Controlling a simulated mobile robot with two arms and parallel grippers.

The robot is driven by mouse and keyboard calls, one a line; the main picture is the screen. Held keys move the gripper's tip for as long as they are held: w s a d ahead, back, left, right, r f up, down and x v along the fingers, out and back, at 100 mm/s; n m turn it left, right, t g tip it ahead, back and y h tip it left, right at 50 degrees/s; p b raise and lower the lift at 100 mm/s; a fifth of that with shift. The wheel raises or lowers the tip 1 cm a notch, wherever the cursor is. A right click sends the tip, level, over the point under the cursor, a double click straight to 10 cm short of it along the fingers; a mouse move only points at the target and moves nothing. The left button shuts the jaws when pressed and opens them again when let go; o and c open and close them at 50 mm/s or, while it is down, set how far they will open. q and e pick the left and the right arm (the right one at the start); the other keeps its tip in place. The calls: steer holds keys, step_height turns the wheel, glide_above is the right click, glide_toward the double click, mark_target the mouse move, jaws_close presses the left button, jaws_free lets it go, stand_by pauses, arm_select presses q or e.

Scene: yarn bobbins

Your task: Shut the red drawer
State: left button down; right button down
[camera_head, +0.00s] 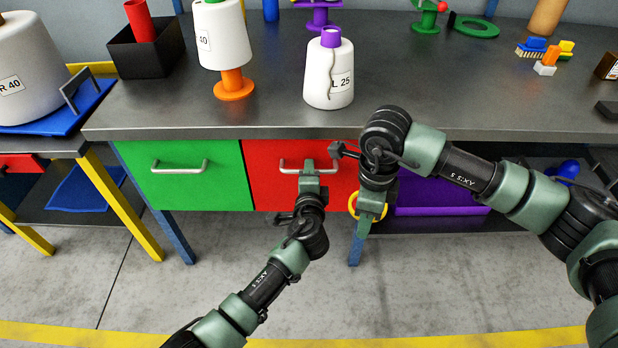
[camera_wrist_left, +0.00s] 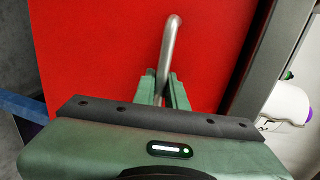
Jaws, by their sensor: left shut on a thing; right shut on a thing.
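The red drawer (camera_head: 269,182) is under the tabletop, right of a green drawer (camera_head: 195,188). Its front looks about level with the green front, and I see no clear gap. The red drawer's metal handle (camera_head: 291,163) is a horizontal bar. In the left wrist view the handle (camera_wrist_left: 171,45) runs in between the fingers (camera_wrist_left: 163,90), with the red front (camera_wrist_left: 100,45) behind. My right gripper (camera_head: 364,213) is at the drawer's right side, shut on a yellow ring (camera_head: 352,205), partly hidden by the gripper.
Yarn bobbins stand on the tabletop (camera_head: 400,70), one white bobbin (camera_head: 327,75) near the front edge above the red drawer. A purple bin (camera_head: 435,198) is below the table at right. A blue table leg (camera_head: 357,245) stands near my right gripper. The floor in front is clear.

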arm_select(q)
steer(key=c, duration=1.5)
jaws_free()
steer(key=shift+w, duration=0.1)
arm_select(e)
steer(key=shift+w, duration=0.1)
arm_select(q)
steer(key=shift+o, duration=0.2)
